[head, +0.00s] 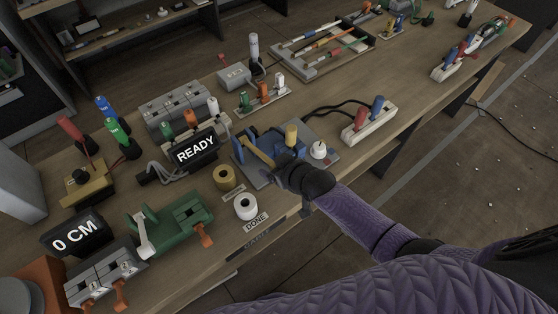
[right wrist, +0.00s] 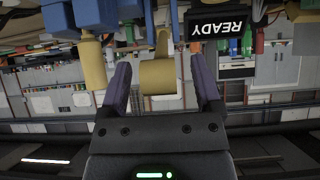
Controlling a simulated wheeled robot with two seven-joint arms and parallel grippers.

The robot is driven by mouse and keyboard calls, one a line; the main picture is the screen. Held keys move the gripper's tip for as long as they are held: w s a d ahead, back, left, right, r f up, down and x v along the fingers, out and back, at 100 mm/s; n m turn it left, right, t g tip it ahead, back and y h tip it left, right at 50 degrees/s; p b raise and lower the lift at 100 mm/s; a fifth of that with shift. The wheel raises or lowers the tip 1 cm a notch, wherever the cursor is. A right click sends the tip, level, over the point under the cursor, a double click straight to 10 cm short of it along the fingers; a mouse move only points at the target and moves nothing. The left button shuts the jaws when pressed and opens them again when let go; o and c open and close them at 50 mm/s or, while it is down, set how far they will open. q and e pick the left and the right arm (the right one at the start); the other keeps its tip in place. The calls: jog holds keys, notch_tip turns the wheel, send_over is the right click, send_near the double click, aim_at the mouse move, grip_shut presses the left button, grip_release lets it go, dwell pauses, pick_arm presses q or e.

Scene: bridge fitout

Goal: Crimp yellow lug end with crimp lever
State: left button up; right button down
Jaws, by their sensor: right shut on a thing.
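The blue crimp tool (head: 268,142) stands on a grey plate in the middle of the bench. Its tan crimp lever (head: 260,152) slants across its near side. My right gripper (head: 284,166) is at the lever's lower end. My left gripper is not in view.
A READY display (head: 195,148) stands left of the tool. A white holder (head: 369,124) with red and blue handles stands to the right. A white knob (head: 319,150) sits close by my right gripper.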

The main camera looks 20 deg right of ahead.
jog(key=shift+w+a+r+g+p, duration=0.1)
jog(key=shift+w+r+g+p, duration=0.1)
jog(key=shift+r+p, duration=0.25)
jog(key=shift+w+r+g+p, duration=0.1)
jog(key=shift+r+g+p, duration=0.1)
jog(key=shift+r, duration=0.3)
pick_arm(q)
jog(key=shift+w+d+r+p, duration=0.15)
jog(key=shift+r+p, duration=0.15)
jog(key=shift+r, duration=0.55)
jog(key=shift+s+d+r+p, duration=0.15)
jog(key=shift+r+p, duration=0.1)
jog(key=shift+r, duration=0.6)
pick_arm(e)
jog(key=shift+w+a+r, duration=0.15)
jog(key=shift+w+r, duration=0.25)
jog(key=shift+r, duration=0.2)
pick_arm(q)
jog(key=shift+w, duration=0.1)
pick_arm(e)
grip_release()
pick_arm(q)
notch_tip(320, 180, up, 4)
jog(key=p, duration=0.4)
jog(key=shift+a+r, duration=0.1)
pick_arm(e)
jog(key=v, duration=0.9)
jog(key=shift+s+r, duration=0.25)
jog(key=shift+s, duration=0.05)
